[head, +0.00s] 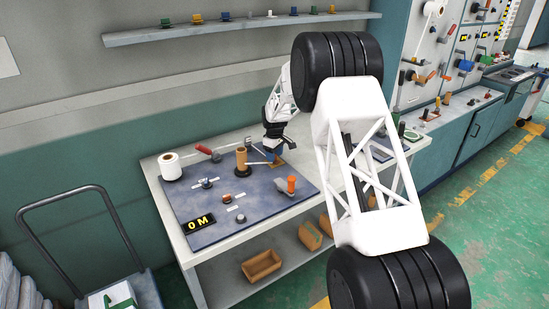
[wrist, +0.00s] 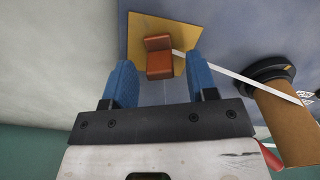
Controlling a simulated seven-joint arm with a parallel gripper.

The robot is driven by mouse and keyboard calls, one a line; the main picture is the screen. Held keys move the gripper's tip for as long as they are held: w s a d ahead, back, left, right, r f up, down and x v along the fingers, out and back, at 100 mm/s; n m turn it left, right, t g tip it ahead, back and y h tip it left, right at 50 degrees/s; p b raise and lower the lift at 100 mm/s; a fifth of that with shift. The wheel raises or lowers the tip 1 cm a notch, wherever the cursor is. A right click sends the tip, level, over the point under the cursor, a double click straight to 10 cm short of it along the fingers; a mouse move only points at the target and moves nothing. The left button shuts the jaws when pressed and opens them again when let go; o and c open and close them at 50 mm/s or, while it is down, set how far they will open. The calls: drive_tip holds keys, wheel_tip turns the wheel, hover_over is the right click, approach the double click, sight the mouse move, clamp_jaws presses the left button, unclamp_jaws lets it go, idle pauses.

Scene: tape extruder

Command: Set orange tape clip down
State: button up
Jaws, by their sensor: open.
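The orange-brown tape clip (wrist: 159,57) sits on a tan square pad (wrist: 182,34) in the wrist view. A thin white tape strip runs from beside the clip toward the lower right. My gripper (wrist: 160,62) is open. Its two blue fingers stand one on each side of the clip, with visible gaps, and the clip appears to rest on the pad. In the head view my gripper (head: 270,152) is low over the far right part of the blue-grey mat (head: 262,205), and the clip cannot be made out clearly there.
A brown roll on a dark base (wrist: 285,120) stands right of my gripper, also seen in the head view (head: 242,160). The mat's front middle is fairly clear.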

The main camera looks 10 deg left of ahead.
sight(276, 161)
wheel_tip(276, 161, up, 11)
drive_tip(key=shift+f, duration=0.15)
idle(0.4)
idle(0.4)
idle(0.3)
drive_tip(key=s+d+r+m+t, duration=0.1)
drive_tip(key=s+d+r+m, duration=0.2)
drive_tip(key=s+d+r, duration=0.95)
drive_tip(key=s+d+r+m, duration=0.4)
drive_tip(key=s+d+r, duration=0.6)
drive_tip(key=s+d, duration=0.5)
drive_tip(key=s+d+f+m, duration=0.1)
drive_tip(key=s+d, duration=0.3)
drive_tip(key=s, duration=0.9)
drive_tip(key=s+d+f+m+t, duration=0.1)
drive_tip(key=s+d+f+m, duration=0.1)
drive_tip(key=s, duration=1)
drive_tip(key=s+d+f+m, duration=0.2)
drive_tip(key=s+d, duration=0.4)
drive_tip(key=s, duration=0.7)
drive_tip(key=shift+s+d+m+t, duration=0.25)
drive_tip(key=shift+s+m+t, duration=0.05)
drive_tip(key=shift+m, duration=0.6)
